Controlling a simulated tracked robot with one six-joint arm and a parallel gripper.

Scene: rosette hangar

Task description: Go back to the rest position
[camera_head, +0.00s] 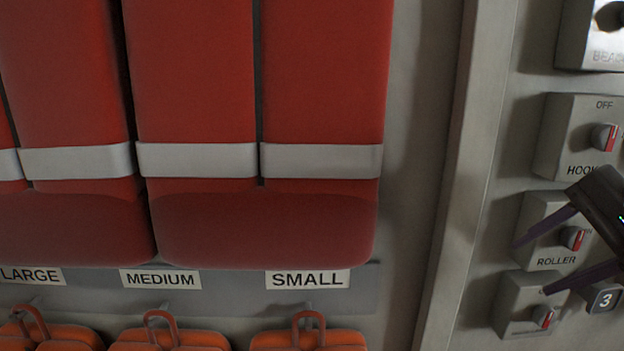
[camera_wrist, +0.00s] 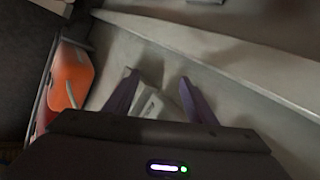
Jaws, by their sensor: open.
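My gripper (camera_head: 545,265) is at the right edge of the head view, in front of the switch boxes. One finger crosses the ROLLER box (camera_head: 540,258), and the other is by the lower box (camera_head: 515,305). In the wrist view my gripper (camera_wrist: 158,80) also shows its two fingers spread. A pale grey box (camera_wrist: 150,103) shows beyond and between them. I cannot tell whether the fingers touch any box.
Red suits (camera_head: 325,90) with pale bands hang at the left, above LARGE, MEDIUM and SMALL labels (camera_head: 308,279). Orange bags (camera_head: 308,340) are below; one orange thing shows in the wrist view (camera_wrist: 72,78). A grey post (camera_head: 470,160) divides suits from switches. The HOOK box (camera_head: 560,140) is above ROLLER.

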